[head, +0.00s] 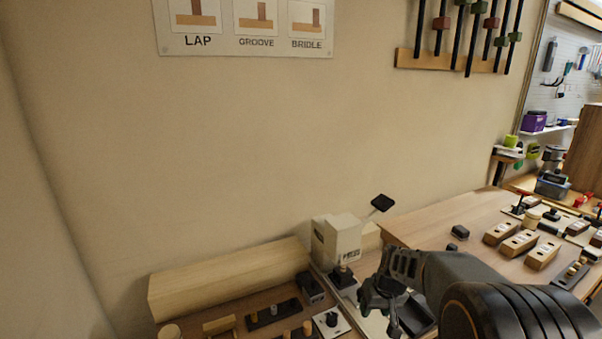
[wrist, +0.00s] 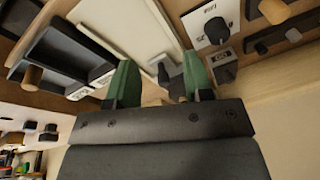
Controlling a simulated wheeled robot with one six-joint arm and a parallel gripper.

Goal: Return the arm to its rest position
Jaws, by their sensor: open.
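My gripper (wrist: 160,84) shows in the wrist view with its two green fingers apart and nothing between them. In the head view my gripper (head: 383,295) is at the lower middle right, at the end of my dark arm, in front of the bench. Its fingertips are hard to make out there. Below it in the head view the bench surface and a dark tray are partly hidden by the arm.
A white box-shaped machine (head: 337,240) stands behind my gripper. A long wooden block (head: 229,279) lies along the wall to its left. Several small wooden blocks (head: 519,243) stand on the bench at right. The wall above is open up to the joint poster (head: 245,45).

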